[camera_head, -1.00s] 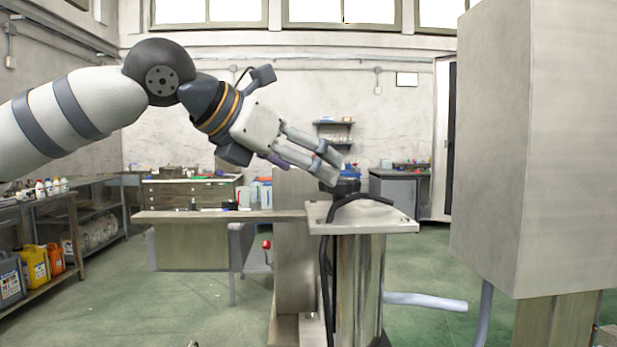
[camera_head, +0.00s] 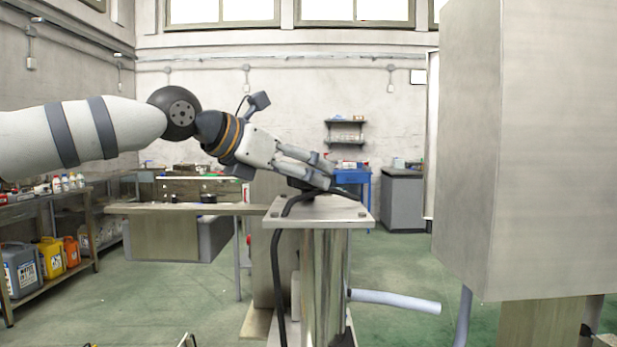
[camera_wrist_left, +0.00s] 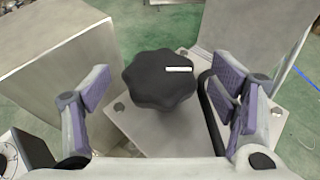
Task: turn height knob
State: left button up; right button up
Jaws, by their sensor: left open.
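The height knob (camera_wrist_left: 160,80) is a black lobed knob with a white mark, seen from above in the left wrist view. It sits over a square metal plate (camera_wrist_left: 262,125) on top of a steel column (camera_head: 322,275). My left gripper (camera_wrist_left: 160,105) is open, with one purple-padded finger on each side of the knob and visible gaps to it. In the head view my left gripper (camera_head: 328,172) reaches down to the plate from the left, and its fingers mostly hide the knob. My right gripper is not in view.
A black cable (camera_head: 277,270) loops over the plate beside the knob and runs down the column. A big grey cabinet (camera_head: 520,150) stands close on the right. A flat bench (camera_head: 180,209) extends left of the plate. A pale pipe (camera_head: 395,300) sticks out to the right.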

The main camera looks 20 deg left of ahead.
pick_arm(q)
jog(key=shift+x, duration=1.15)
jog(key=shift+r, duration=0.1)
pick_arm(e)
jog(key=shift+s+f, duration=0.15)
pick_arm(q)
jog(key=c, duration=1.2)
jog(key=shift+w+f+b, duration=0.15)
jog(key=shift+f+b, duration=0.2)
jog(key=shift+f+m+g+h+b, duration=0.1)
jog(key=shift+m+g+h+b, duration=0.65)
jog(key=shift+m+h, duration=0.3)
jog(key=shift+r+m+g+h+b, duration=0.3)
jog(key=shift+m+g+h, duration=0.5)
jog(key=shift+m, duration=0.25)
jog(key=shift+r+m+g+h, duration=0.1)
jog(key=shift+m+g+h, duration=0.45)
jog(key=shift+m+g, duration=0.4)
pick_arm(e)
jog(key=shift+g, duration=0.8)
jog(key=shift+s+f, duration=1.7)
